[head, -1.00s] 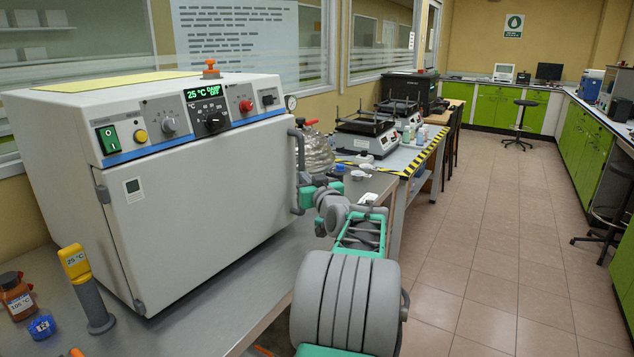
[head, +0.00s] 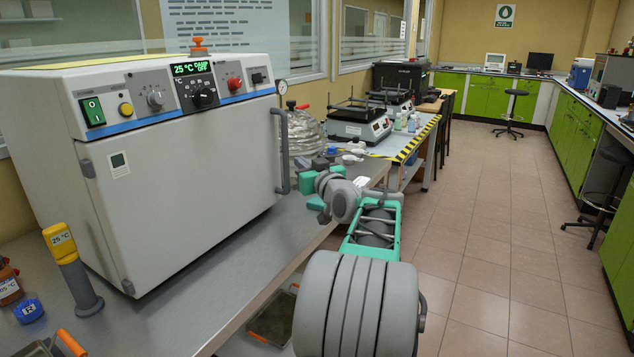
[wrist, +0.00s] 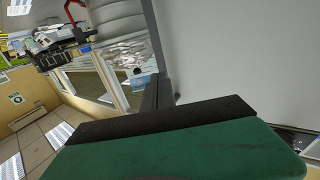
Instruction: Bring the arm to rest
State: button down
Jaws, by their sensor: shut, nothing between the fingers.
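My arm reaches forward from the bottom of the head view. My gripper (head: 306,184), with green and grey parts, is small there, just right of the grey door handle (head: 283,152) of the white oven (head: 190,180). It looks empty; I cannot tell whether it touches the handle. In the wrist view a green finger with a black pad (wrist: 165,120) fills the lower part, and the fingers look shut.
The steel bench (head: 190,290) holds a yellow-topped post (head: 62,243), a blue-capped item (head: 28,311) and a brown bottle (head: 9,284). A foil-wrapped vessel (head: 305,138) and a striped-edge table (head: 408,150) stand beyond my gripper.

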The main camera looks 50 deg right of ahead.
jog(key=v, duration=0.7)
jog(key=w+a+f+n+g+y+p, duration=0.1)
jog(key=w+a+g+y+p, duration=0.3)
jog(key=a, duration=0.8)
jog(key=w+a+f+n+g+y+p, duration=0.15)
jog(key=w+a+p, duration=0.35)
jog(key=a, duration=0.7)
jog(key=s+a+f+n+g+y+p, duration=0.1)
jog(key=s+a+g+p, duration=0.2)
jog(key=a, duration=0.4)
jog(key=s+a+f+n+g+y+p, duration=0.1)
jog(key=s+a+p, duration=0.3)
jog(key=s+a, duration=0.15)
jog(key=s+a+f+g+p, duration=0.2)
jog(key=s+a, duration=0.5)
jog(key=s, duration=0.4)
jog(key=shift+s+g+h+p, duration=0.2)
jog(key=shift+g+h+p, duration=0.2)
jog(key=shift+g, duration=0.55)
